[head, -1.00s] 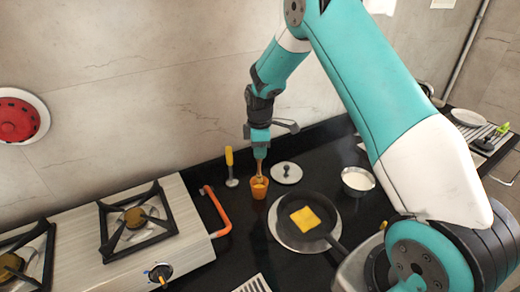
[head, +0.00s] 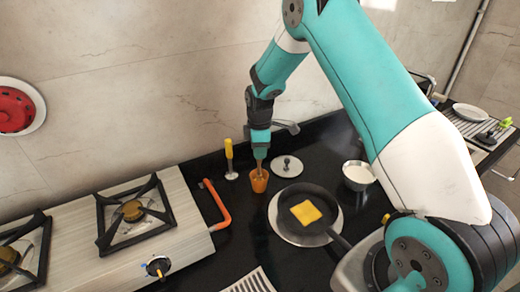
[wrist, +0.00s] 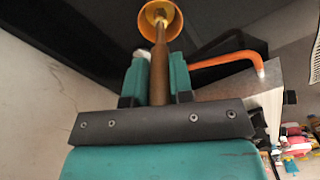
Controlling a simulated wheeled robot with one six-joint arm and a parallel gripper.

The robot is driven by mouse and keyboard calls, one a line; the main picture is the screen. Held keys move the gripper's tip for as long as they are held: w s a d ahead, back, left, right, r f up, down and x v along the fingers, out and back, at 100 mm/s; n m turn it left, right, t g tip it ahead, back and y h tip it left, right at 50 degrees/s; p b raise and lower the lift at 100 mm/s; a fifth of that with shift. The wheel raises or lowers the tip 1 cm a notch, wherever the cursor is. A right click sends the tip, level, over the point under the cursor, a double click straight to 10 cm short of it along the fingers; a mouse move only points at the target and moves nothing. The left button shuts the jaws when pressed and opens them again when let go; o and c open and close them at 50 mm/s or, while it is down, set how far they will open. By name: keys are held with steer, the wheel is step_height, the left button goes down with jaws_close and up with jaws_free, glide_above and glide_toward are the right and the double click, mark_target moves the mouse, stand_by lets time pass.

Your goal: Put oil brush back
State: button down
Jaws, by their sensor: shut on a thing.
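The oil brush (head: 260,165) has a brown wooden handle and is held upright, pointing down. My gripper (head: 261,151) is shut on the handle, with the teal fingers on either side of it in the wrist view (wrist: 158,78). The orange cup (head: 259,181) stands on the black counter directly below my gripper. The brush's lower end reaches into the cup's mouth. In the wrist view the brush (wrist: 159,60) runs up to the cup (wrist: 147,20). Whether the brush touches the cup's bottom is hidden.
A yellow-handled utensil (head: 229,158) stands just left of the cup. A lid (head: 287,167) and a frying pan (head: 318,207) with a yellow slice lie right. A white-filled bowl (head: 358,175) is farther right. The stove (head: 95,245) with its orange pipe (head: 218,207) is left.

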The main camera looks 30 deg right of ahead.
steer(key=shift+f, duration=0.1)
steer(key=shift+f+b, duration=0.95)
steer(key=shift+f, duration=0.3)
steer(key=c, duration=0.9)
jaws_free()
step_height(320, 180, up, 18)
steer(key=b, duration=0.3)
steer(key=shift+f+b, duration=0.25)
steer(key=shift+b, duration=0.15)
